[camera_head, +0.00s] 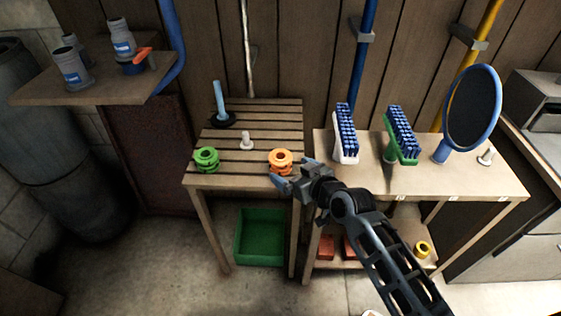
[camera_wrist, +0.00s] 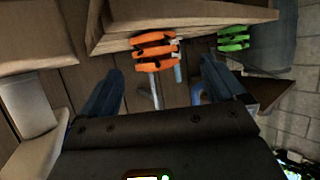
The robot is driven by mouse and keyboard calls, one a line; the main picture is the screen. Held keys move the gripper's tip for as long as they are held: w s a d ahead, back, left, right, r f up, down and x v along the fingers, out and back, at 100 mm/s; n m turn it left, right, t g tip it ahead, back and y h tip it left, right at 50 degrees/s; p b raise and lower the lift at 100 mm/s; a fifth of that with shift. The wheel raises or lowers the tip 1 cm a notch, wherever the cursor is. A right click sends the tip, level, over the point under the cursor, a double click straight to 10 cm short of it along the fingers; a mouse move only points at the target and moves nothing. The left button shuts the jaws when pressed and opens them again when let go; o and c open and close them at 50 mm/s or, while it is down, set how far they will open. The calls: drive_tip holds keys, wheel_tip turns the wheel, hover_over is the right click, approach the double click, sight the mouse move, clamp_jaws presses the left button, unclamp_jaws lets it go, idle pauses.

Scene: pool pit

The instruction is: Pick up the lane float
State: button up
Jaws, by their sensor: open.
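An orange lane float (camera_head: 280,158), a ringed spool shape, stands near the front right corner of the slatted table. A similar green lane float (camera_head: 206,157) stands near the table's front left corner. My gripper (camera_head: 293,173) is open, close to the orange float at its front right. In the wrist view, the orange float (camera_wrist: 155,48) appears ahead, between the lines of my open fingers (camera_wrist: 163,72), and I see nothing gripped. The green float (camera_wrist: 234,38) shows farther right there.
The slatted table (camera_head: 265,112) also bears a grey peg (camera_head: 246,141) and a blue-handled plunger-like thing (camera_head: 220,105). A green crate (camera_head: 260,238) is below. The right bench (camera_head: 460,182) holds two brushes (camera_head: 346,135) (camera_head: 402,136) and a round-headed blue-rimmed tool (camera_head: 472,108).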

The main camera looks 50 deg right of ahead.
sight(285, 162)
drive_tip(key=x, duration=0.7)
drive_tip(key=shift+w+d+r+p, duration=0.25)
drive_tip(key=shift+w+d+p, duration=0.1)
drive_tip(key=shift+d, duration=0.15)
drive_tip(key=c, duration=1)
